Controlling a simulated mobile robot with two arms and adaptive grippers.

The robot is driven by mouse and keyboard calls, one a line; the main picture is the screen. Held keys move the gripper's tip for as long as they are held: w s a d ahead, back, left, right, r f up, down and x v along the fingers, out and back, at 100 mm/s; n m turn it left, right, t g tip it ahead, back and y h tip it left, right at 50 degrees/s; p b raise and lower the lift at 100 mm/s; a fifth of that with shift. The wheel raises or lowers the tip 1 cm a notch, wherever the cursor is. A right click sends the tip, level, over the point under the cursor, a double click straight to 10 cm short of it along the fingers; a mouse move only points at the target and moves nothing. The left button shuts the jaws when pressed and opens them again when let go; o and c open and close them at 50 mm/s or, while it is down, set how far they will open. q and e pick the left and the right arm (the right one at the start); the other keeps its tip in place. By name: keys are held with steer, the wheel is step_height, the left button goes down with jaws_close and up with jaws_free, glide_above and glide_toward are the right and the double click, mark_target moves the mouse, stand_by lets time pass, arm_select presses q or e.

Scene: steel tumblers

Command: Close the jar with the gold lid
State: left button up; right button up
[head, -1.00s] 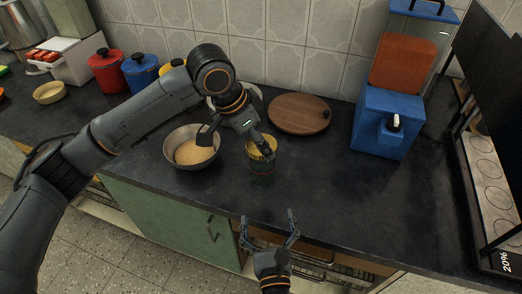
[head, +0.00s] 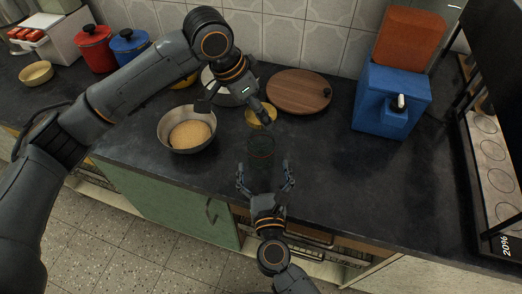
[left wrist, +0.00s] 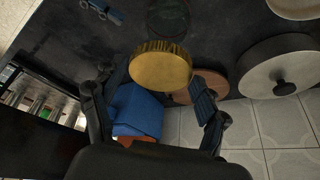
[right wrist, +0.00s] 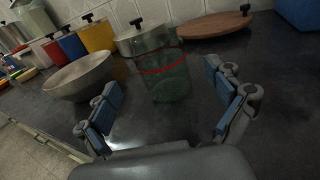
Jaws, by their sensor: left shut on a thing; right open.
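The jar (head: 262,150) is clear, dark-looking glass with a red band; it stands upright on the counter with its top uncovered. It also shows in the right wrist view (right wrist: 165,82). My left gripper (head: 266,113) is shut on the gold lid (head: 258,117), holding it behind the jar and apart from it. The lid's ridged edge shows between the fingers in the left wrist view (left wrist: 160,70). My right gripper (head: 265,184) is open and empty, low at the counter's front edge, with its fingers spread either side of the jar's near side.
A steel bowl (head: 164,136) with tan contents stands left of the jar. A round wooden board (head: 299,91) and a lidded pot (head: 222,90) lie behind. A blue dispenser (head: 388,103) stands right. The counter between jar and dispenser is clear.

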mark_target(258, 131)
steer(key=w, duration=0.7)
steer(key=shift+w+a, duration=0.1)
steer(key=shift+a, duration=0.2)
steer(key=shift+c, duration=0.3)
steer(key=c, duration=1.7)
arm_select(q)
steer(key=shift+w+f, duration=0.1)
steer(key=shift+f, duration=2.45)
arm_select(e)
steer(key=shift+c, duration=0.3)
arm_select(q)
steer(key=shift+f, duration=0.85)
steer(key=shift+f, duration=0.55)
